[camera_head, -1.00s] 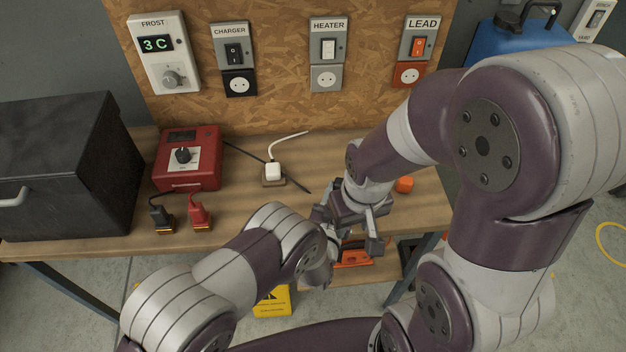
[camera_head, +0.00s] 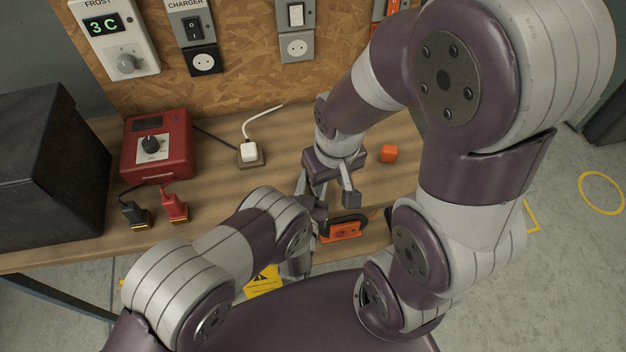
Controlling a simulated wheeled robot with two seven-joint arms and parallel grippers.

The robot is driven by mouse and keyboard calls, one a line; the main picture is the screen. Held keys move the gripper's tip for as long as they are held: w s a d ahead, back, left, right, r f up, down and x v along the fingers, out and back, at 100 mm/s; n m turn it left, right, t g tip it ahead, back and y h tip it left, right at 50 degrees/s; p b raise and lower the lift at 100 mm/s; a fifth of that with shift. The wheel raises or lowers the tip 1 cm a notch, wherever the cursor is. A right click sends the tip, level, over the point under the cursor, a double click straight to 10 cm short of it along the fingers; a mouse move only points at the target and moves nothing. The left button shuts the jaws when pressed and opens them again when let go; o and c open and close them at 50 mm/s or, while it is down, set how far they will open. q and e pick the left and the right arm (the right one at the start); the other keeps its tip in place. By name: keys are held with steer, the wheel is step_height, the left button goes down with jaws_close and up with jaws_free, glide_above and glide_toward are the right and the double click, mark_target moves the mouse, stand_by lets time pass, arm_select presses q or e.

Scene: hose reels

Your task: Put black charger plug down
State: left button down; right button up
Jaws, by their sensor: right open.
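My right gripper (camera_head: 325,195) points down over the front part of the workbench, its fingers apart. I see no black plug clearly between them; the area behind the fingers is partly hidden. A thin black cable (camera_head: 214,138) leaves the red charger box (camera_head: 157,146) and runs right to behind the white plug (camera_head: 249,152); its far end does not show. The black charger socket (camera_head: 205,60) on the wall board is empty. My left arm reaches in low, and its gripper (camera_head: 297,266) is mostly hidden below its wrist, so its jaws cannot be read.
Black (camera_head: 135,214) and red (camera_head: 174,207) clamps lie before the charger box. A dark case (camera_head: 45,170) fills the bench's left end. An orange plug (camera_head: 388,153) lies right of my right gripper.

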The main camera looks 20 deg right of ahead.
arm_select(q)
steer(key=shift+w+d+f, duration=0.15)
steer(key=shift+w+f, duration=0.25)
steer(key=shift+f, duration=0.15)
steer(key=c, duration=0.6)
jaws_free()
steer(key=shift+s+r, duration=0.1)
steer(key=shift+s, duration=0.15)
arm_select(e)
steer(key=shift+w+d+f, duration=0.1)
steer(key=shift+w+f, duration=0.1)
steer(key=shift+f, duration=0.15)
steer(key=shift+r, duration=0.1)
